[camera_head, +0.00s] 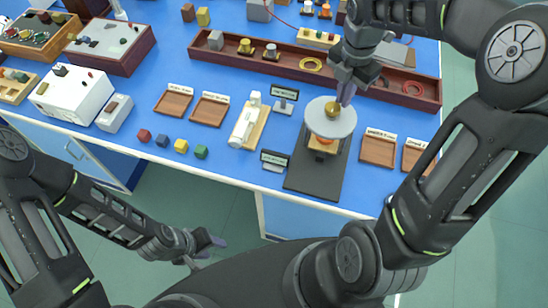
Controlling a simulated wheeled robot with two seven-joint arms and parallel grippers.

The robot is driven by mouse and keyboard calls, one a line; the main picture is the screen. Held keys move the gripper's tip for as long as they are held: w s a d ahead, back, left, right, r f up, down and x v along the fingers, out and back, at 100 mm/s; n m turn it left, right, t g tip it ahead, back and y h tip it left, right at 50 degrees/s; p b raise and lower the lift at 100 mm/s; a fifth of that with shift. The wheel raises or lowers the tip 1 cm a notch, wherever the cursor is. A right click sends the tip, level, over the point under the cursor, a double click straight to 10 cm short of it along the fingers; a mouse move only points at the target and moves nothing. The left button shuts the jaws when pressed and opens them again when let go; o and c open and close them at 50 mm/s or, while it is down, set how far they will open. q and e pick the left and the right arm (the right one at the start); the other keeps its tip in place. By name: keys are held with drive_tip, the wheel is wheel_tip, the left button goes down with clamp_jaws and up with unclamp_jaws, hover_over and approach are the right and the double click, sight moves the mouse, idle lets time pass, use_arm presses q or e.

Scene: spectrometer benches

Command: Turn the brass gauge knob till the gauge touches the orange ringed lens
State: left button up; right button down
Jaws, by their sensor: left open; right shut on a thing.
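The gauge is a round pale grey disc (318,122) on a dark stand (305,183) near the bench's front edge. The brass knob (331,113) sits on top of the disc. My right gripper (345,98) points down from above and is shut on the knob, hiding part of it. An orange part (321,146), which looks like the ringed lens, shows just under the disc. The disc hides most of it, and I cannot tell whether the gauge touches it. My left gripper (218,242) is open and empty, low in front of the bench.
A white device on a wooden base (243,140) and small label signs (275,160) stand left of the stand. Brown trays (378,150) lie to its right. A long dark red tray (400,97) runs behind. Coloured cubes (181,146) lie along the front left.

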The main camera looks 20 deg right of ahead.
drive_tip(key=shift+s+r, duration=0.1)
drive_tip(key=shift+s, duration=0.05)
wheel_tip(320, 180, up, 6)
drive_tip(key=p, duration=0.4)
drive_tip(key=shift+d+p, duration=0.15)
drive_tip(key=shift+p, duration=0.25)
drive_tip(key=shift+d, duration=0.1)
